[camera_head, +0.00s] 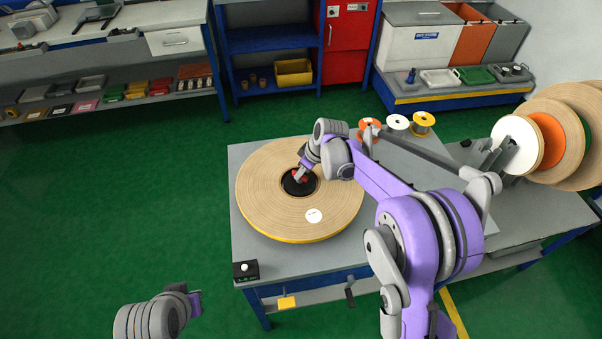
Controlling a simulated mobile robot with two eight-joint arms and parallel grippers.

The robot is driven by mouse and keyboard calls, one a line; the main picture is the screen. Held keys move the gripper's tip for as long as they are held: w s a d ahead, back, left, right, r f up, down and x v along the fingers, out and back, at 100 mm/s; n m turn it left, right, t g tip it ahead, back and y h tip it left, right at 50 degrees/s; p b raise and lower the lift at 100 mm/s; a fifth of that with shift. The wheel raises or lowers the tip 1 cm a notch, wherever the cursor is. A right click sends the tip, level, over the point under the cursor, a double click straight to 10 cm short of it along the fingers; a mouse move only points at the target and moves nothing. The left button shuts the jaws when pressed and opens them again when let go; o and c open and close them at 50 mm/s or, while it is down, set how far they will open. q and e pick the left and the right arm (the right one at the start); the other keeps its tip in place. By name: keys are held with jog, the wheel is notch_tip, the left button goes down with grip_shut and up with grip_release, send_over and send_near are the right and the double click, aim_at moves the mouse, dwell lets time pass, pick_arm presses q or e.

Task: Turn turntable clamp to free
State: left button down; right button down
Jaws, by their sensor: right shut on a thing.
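The turntable carries a large tan tape roll (263,202) lying flat on the grey workbench (238,160). In the roll's centre hole is a black hub (291,188) with a small red clamp part (300,174). My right gripper (300,179) reaches down over the hub and is shut on the red clamp; the wrist and fingers hide part of it, so its exact angle is unclear. My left gripper (195,303) is low at the left, off the bench and away from the roll; its fingers are too small to judge.
A small black box with a white button (245,269) stands at the bench's front left corner. Orange, white and yellow spools (423,123) stand at the back. Large reels (550,140) are mounted at the right. The green floor at left is clear.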

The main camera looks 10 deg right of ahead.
jog(key=n+g, duration=0.1)
jog(key=n, duration=0.1)
jog(key=n+y, duration=0.1)
jog(key=n, duration=0.2)
jog(key=shift+w+d+n+g, duration=0.1)
jog(key=shift+w+n+g, duration=0.05)
jog(key=shift+n+g, duration=0.2)
jog(key=n+g, duration=0.2)
jog(key=n, duration=0.2)
jog(key=shift+w+n, duration=0.1)
jog(key=shift+n, duration=0.25)
jog(key=c, duration=0.9)
grip_release()
jog(key=shift+r, duration=0.1)
jog(key=v, duration=1)
jog(key=shift+w+d+r+p, duration=0.1)
jog(key=shift+d+r+p, duration=0.15)
jog(key=shift+r+p, duration=0.05)
